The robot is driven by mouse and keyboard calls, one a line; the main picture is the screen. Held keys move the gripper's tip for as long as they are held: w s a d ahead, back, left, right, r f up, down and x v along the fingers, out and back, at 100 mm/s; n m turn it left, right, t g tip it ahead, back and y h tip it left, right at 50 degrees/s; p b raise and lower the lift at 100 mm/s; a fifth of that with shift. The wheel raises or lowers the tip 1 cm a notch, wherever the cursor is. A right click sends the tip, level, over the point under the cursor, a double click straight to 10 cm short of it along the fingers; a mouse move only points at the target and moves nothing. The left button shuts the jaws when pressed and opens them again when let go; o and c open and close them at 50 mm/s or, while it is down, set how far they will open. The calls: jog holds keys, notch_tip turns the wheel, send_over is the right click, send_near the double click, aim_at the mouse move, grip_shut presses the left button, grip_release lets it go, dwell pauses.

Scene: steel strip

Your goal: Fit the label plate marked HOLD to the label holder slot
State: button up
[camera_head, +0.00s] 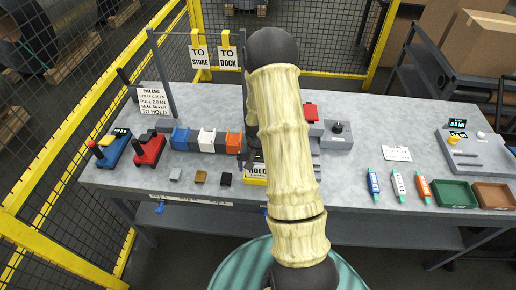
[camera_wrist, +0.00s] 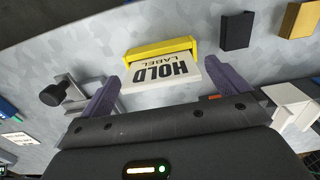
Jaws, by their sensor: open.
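The white label plate marked HOLD (camera_wrist: 163,72) sits at the yellow label holder (camera_wrist: 157,47) on the table. In the wrist view its text is upside down, and one long edge meets the holder; I cannot tell how deep it sits. In the head view the plate (camera_head: 258,170) shows just above the yellow holder (camera_head: 254,181), partly hidden by my arm. My gripper (camera_wrist: 160,69) is open, with one purple finger beyond each end of the plate and gaps between. In the head view my arm hides the gripper.
TO STORE (camera_head: 199,57) and TO DOCK (camera_head: 228,58) signs hang at the back. Blue, white and orange bins (camera_head: 206,140) stand left of the holder, with small blocks (camera_head: 200,177) before them. Markers (camera_head: 398,184) and trays (camera_head: 454,194) lie right. Bare tabletop (camera_head: 350,175) is between.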

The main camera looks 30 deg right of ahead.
notch_tip(320, 180, up, 17)
jog(key=b, duration=0.3)
jog(key=shift+f, duration=0.2)
dwell(0.8)
jog(key=s+a+r+n+t, duration=0.1)
jog(key=s+a+n, duration=0.5)
jog(key=s+a, duration=0.6)
jog(key=shift+s+a+r+n+t, duration=0.25)
jog(key=shift+a+n+t, duration=0.15)
jog(key=shift+a+t, duration=0.35)
jog(key=shift+d, duration=0.1)
